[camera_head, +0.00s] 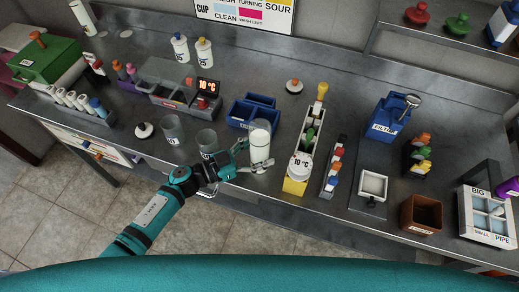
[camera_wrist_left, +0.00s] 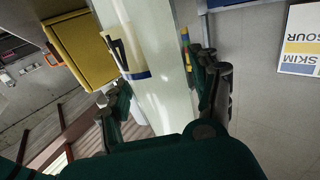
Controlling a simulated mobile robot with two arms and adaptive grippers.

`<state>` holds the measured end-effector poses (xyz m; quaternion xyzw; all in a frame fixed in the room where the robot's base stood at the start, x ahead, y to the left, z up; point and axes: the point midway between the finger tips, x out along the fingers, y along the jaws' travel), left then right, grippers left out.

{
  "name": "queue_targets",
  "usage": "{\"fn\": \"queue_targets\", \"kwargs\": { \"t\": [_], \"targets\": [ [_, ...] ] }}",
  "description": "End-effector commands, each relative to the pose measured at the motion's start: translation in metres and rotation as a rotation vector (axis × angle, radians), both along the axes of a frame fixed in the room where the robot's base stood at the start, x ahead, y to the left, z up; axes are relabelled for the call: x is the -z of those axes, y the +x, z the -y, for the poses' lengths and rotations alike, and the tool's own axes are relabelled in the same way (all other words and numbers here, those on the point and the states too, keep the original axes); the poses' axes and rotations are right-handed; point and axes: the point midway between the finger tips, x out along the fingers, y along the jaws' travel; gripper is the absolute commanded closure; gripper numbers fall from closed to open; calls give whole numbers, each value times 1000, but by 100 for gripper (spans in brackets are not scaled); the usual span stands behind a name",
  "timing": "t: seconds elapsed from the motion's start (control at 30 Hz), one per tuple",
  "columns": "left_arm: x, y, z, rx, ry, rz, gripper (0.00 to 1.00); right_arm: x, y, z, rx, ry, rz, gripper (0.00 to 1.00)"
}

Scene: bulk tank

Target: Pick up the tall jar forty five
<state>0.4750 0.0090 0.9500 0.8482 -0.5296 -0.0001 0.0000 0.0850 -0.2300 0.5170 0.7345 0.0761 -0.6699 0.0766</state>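A tall clear jar with white contents (camera_head: 260,142) stands near the front edge of the bench, left of the middle. My left gripper (camera_head: 248,158) is at its lower part, one finger on the left and one across its front. In the left wrist view the jar (camera_wrist_left: 160,60) fills the space between the fingers (camera_wrist_left: 163,95). The fingers look spread around it, and I cannot make out firm contact on both sides. A pale label with a dark mark shows on it, but I cannot read the number. My right gripper is not in view.
Two empty clear jars (camera_head: 207,142) (camera_head: 173,130) stand to the left. A blue tray (camera_head: 250,112) is behind the jar. A yellow-based rack (camera_head: 296,186) with a 10 °C dial stands close on the right. The bench's front edge is near.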

Motion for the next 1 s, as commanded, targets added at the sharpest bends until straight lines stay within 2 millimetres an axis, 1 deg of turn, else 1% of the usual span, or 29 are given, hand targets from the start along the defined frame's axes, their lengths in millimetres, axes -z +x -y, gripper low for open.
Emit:
{"fn": "queue_targets", "kwargs": {
  "t": [0.03, 0.4, 0.47, 1.0],
  "targets": [
    [0, 0, 0, 0, 0, 0, 45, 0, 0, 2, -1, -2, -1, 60],
    [0, 0, 0, 0, 0, 0, 94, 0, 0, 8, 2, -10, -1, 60],
    [0, 0, 0, 0, 0, 0, 100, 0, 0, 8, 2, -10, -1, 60],
    [-5, 1, 0, 1, -3, 4, 100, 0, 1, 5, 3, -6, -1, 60]
  ]
}}
